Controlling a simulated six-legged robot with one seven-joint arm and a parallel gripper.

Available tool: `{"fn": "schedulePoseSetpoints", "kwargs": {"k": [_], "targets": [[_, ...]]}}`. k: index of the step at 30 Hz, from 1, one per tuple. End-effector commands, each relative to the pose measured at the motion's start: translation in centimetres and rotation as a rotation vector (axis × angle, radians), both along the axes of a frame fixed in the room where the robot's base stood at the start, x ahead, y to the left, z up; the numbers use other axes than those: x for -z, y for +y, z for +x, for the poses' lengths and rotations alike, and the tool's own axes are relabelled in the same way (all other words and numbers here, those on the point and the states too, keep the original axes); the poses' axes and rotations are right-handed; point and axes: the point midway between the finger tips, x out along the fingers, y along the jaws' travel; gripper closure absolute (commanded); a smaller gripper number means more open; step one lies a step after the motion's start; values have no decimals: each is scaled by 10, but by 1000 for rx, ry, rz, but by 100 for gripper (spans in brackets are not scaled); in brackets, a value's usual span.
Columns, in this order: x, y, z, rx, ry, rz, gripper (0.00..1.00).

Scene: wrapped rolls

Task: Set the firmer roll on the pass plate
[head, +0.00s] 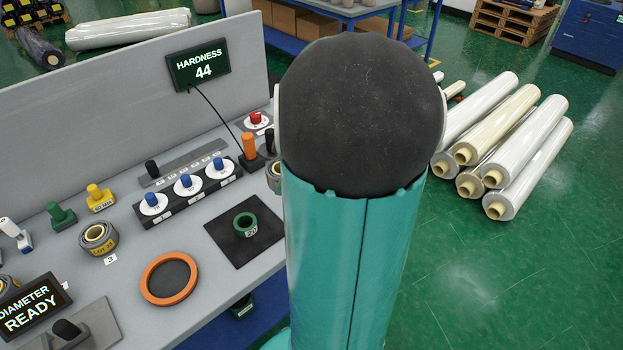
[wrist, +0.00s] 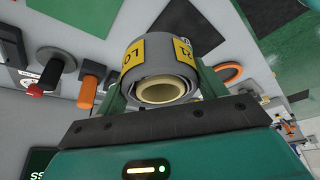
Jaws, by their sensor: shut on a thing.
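In the wrist view my gripper (wrist: 160,88) is shut on a grey roll (wrist: 145,50) with a yellow lot label and a pale core. A grey roll (head: 273,182) shows partly behind my arm in the head view; I cannot tell if it is the held one. Another grey roll (head: 98,240) with a yellow label stands on the bench by a tag marked 3. The hardness display (head: 198,66) reads 44. I cannot make out which surface is the pass plate. My arm hides my gripper in the head view.
The grey bench (head: 205,262) holds a black block with several blue knobs (head: 186,180), an orange upright cylinder (head: 249,146), an orange ring (head: 147,289) and a green ring (head: 245,217) on a dark mat. The diameter display (head: 34,308) reads READY. Long wrapped rolls (head: 525,140) lie on the floor.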

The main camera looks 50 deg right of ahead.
Motion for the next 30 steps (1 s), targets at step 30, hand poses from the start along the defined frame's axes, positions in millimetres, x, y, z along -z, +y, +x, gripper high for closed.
{"fn": "schedulePoseSetpoints", "kwargs": {"k": [30], "targets": [[117,-128,23,2,0,2,60]]}}
